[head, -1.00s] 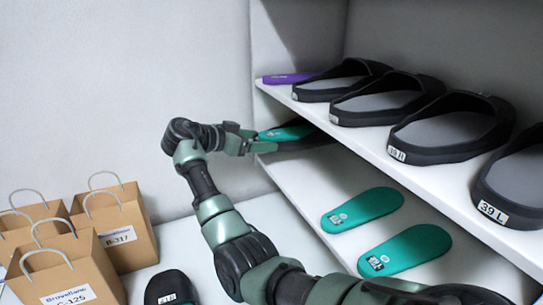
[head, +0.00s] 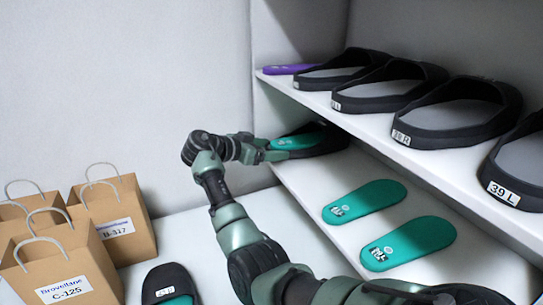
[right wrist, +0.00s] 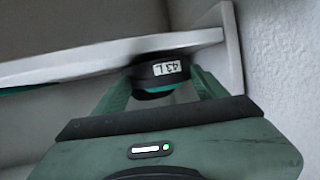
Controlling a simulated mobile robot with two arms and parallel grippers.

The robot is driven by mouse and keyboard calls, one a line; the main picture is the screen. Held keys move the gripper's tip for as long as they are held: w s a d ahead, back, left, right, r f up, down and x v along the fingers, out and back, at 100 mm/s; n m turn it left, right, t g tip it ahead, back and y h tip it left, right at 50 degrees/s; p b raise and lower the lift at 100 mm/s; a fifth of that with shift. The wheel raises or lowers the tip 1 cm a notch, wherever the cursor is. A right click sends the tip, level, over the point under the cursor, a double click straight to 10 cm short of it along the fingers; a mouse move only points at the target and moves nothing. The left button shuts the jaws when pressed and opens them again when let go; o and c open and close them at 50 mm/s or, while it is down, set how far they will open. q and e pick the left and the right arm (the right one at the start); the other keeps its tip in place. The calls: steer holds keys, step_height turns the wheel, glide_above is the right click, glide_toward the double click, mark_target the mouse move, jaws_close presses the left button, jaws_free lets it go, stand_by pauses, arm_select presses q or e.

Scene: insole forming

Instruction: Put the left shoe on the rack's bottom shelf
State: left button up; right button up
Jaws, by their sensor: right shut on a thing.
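My right gripper (head: 264,151) is shut on the heel end of a black shoe (head: 318,151) with a teal insole. The right wrist view shows its heel label, which seems to read 43 L (right wrist: 167,69), between the two fingers (right wrist: 160,88). The shoe is at the left end of the rack's bottom shelf (head: 312,182), under the upper shelf, toe pointing inward. I cannot tell whether its sole touches the shelf. A similar black shoe with a teal insole (head: 172,286) lies on the table at the bottom. My left gripper is not in view.
Two teal insoles (head: 365,201) (head: 408,243) lie on the bottom shelf, right of the held shoe. The upper shelf (head: 372,127) holds several black shoes and a purple insole (head: 288,69). Paper bags (head: 62,270) stand at the left.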

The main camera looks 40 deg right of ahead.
steer(key=shift+d+f, duration=0.15)
steer(key=shift+f, duration=0.1)
steer(key=shift+c, duration=1)
steer(key=o, duration=2.1)
steer(key=shift+f, duration=0.1)
steer(key=shift+c, duration=0.2)
steer(key=shift+d, duration=0.1)
steer(key=b+v, duration=0.1)
steer(key=v, duration=1.1)
steer(key=shift+b, duration=0.4)
